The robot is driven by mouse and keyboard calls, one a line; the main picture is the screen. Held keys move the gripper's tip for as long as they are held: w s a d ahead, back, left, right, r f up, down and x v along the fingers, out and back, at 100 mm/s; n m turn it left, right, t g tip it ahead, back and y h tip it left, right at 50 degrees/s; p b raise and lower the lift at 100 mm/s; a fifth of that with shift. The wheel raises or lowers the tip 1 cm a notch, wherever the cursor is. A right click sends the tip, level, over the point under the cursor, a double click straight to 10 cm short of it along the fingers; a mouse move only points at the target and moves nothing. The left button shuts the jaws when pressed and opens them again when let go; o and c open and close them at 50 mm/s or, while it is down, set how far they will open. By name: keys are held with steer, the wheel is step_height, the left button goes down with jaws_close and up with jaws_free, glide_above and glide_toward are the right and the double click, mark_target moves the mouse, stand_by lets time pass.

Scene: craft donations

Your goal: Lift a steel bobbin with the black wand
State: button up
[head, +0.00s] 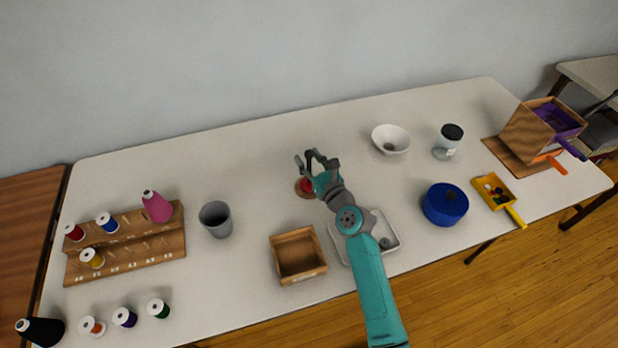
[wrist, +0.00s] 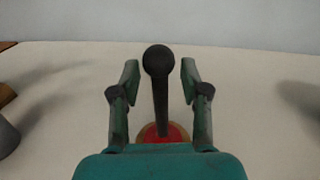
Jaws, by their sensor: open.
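The black wand (wrist: 160,105) stands upright in the wrist view, its round knob at the top. Its lower end meets a red base with a tan rim (wrist: 149,132), which also shows in the head view (head: 304,187). My gripper (wrist: 160,82) is open, with one finger on each side of the wand and a gap on both sides. In the head view my gripper (head: 317,162) is above the red base and partly hides it. A small grey round piece, perhaps a steel bobbin (head: 385,243), lies in the white tray (head: 394,228), which my arm partly covers.
An empty-looking wooden box (head: 298,279) and a grey cup (head: 216,220) stand to the left. A white bowl (head: 391,138), a dark-lidded jar (head: 447,141) and a blue round tin (head: 445,205) stand to the right. The table behind my gripper is clear.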

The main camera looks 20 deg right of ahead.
jaws_close()
